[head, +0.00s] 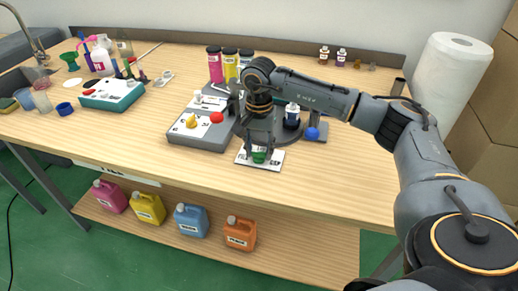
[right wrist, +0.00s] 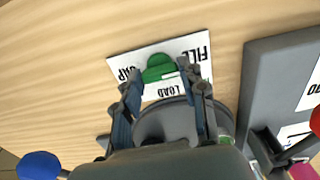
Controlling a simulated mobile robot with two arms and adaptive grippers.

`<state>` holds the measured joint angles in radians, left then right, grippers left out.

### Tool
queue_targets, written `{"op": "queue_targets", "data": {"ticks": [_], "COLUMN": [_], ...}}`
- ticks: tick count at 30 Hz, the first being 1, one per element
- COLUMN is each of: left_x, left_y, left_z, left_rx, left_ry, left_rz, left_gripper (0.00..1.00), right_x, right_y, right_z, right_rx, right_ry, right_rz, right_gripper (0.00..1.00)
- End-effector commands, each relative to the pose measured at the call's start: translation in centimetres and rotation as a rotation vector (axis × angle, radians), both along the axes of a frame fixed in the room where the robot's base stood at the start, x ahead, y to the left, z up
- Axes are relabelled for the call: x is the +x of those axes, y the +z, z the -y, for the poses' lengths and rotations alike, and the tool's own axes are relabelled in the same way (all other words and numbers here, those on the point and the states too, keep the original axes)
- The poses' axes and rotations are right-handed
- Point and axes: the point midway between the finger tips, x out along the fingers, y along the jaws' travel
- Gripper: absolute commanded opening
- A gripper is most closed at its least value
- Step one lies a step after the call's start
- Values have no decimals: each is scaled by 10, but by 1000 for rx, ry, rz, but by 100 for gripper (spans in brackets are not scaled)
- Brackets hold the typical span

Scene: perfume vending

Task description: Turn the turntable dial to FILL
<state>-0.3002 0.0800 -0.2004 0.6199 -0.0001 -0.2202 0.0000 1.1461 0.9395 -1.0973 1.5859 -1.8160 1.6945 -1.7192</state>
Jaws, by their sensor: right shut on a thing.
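The green turntable dial (head: 259,156) sits on a white label plate (head: 246,160) at the front of the turntable. In the right wrist view the dial (right wrist: 158,68) shows on its plate (right wrist: 205,42), with FILL at the upper right, CAP at the left and LOAD at the bottom. A white mark is on the dial; I cannot tell which word it points to. My right gripper (head: 259,152) reaches down from above and is shut on the dial, one finger on each side. In the right wrist view the gripper (right wrist: 165,80) partly covers the plate. My left gripper is not in view.
A grey control box (head: 200,135) with a yellow knob (head: 191,121) and a red ball-topped lever (head: 217,118) stands left of my gripper. A blue ball knob (head: 312,134) is on the right. Bottles (head: 215,65) stand behind. The table front is clear.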

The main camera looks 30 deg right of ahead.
Motion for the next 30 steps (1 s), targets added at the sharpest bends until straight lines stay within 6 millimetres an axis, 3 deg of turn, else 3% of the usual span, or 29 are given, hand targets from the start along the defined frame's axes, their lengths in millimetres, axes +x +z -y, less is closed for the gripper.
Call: {"op": "queue_targets", "data": {"ticks": [8,9,12,23,30], "left_x": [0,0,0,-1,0], "left_y": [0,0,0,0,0], "left_z": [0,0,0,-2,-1], "left_rx": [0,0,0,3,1], "left_ry": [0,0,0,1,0], "left_rz": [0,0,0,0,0], "left_gripper": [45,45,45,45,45], "right_x": [1,1,1,1,1], "right_y": [2,2,1,5,46], "right_z": [0,0,0,0,0], "right_rx": [0,0,0,1,0], "right_ry": [3,3,2,1,2], "right_rz": [4,4,3,2,6], "right_gripper": [10,49,64,64,64]}}
